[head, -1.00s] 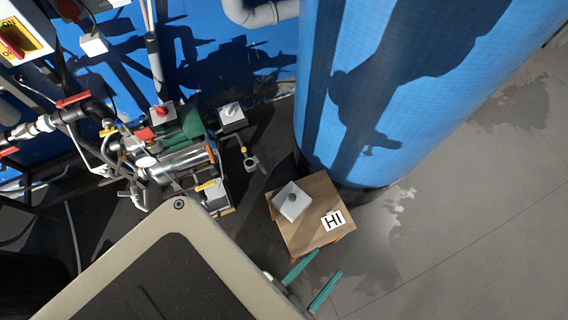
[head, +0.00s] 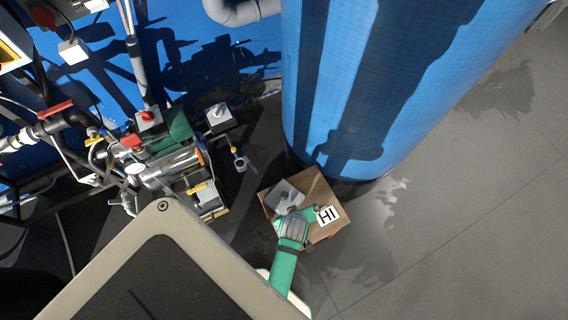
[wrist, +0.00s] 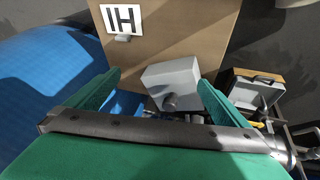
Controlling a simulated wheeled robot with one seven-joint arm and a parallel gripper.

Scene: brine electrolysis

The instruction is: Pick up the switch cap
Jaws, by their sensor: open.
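The switch cap appears to be the small dark grey knob on a pale grey switch box. The knob (wrist: 170,103) shows at the box's near side in the wrist view. The pale switch box (wrist: 172,76) sits on a brown box top and lies partly between my fingers in that view. In the head view the switch box (head: 284,196) is partly covered by my gripper (head: 296,213). My gripper (wrist: 160,78) is open, with its green fingers on either side of the view and nothing held. Whether a finger touches the switch box cannot be told.
The brown box (head: 316,187) carries a white "HI" label (head: 327,215). A large blue tank (head: 370,90) stands right behind it. Pipes, valves and a silver pump (head: 168,166) are at the left. Grey floor is clear at the right.

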